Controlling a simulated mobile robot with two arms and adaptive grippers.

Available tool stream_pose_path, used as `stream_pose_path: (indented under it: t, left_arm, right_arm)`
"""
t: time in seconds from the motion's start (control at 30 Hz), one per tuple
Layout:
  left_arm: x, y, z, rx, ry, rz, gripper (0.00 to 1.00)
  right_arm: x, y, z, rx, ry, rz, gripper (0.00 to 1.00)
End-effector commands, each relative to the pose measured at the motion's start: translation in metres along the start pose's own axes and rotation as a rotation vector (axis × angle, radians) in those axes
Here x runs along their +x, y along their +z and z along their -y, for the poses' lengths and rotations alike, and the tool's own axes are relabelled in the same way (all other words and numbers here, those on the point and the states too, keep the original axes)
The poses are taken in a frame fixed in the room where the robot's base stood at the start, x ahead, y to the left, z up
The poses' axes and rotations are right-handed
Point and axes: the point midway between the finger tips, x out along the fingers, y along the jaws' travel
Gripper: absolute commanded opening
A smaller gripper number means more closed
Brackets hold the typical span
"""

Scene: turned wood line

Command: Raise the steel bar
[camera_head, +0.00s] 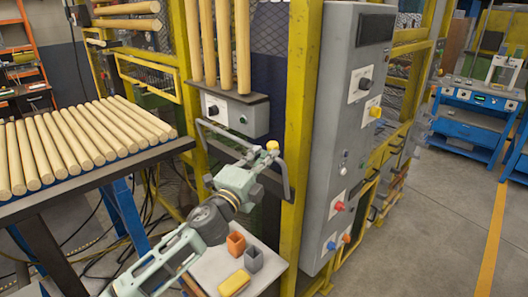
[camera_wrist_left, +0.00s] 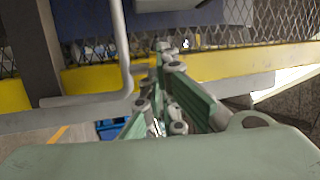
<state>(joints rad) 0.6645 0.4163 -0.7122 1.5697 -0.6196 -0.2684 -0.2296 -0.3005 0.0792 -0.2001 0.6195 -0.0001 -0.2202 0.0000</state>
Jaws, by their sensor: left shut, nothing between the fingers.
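The steel bar (camera_head: 236,141) is a bent grey tube, mounted on the yellow machine frame below a small control box. In the left wrist view the bar (camera_wrist_left: 119,45) runs down on the left and bends sideways. My left gripper (camera_head: 266,157) is at the bar, near its right-hand bend, with the fingers closed together and nothing held. In the left wrist view its fingertips (camera_wrist_left: 165,52) point ahead, to the right of the bar's upright part. I cannot tell whether the fingers touch the bar. My right gripper is in neither view.
Several wooden rods (camera_head: 75,140) lie on a rack at left. A small table (camera_head: 215,268) below my arm holds orange, grey and yellow pieces. Open floor lies at right.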

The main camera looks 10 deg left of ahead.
Motion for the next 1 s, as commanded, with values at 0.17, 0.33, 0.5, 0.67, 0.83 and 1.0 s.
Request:
stream_pose_path:
  t: [0.17,0.33,0.5,0.67,0.83,1.0]
  left_arm:
    - [0.007,0.000,0.000,0.000,0.000,0.001,0.00]
    - [0.007,0.000,0.000,0.000,0.000,0.000,0.00]
    - [0.007,0.000,0.002,0.001,0.002,0.000,0.00]
    - [0.014,-0.002,0.008,0.006,0.028,0.001,0.00]
    - [0.022,-0.004,0.009,0.016,0.063,0.001,0.00]
    - [0.034,-0.007,0.004,0.018,0.069,0.001,0.00]
  right_arm:
    - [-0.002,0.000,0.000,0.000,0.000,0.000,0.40]
    - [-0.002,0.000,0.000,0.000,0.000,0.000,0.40]
    - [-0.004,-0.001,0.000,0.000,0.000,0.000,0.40]
    - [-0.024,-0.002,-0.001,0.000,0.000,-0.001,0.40]
    - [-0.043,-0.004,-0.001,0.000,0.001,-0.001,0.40]
    - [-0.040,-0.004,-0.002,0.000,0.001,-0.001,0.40]
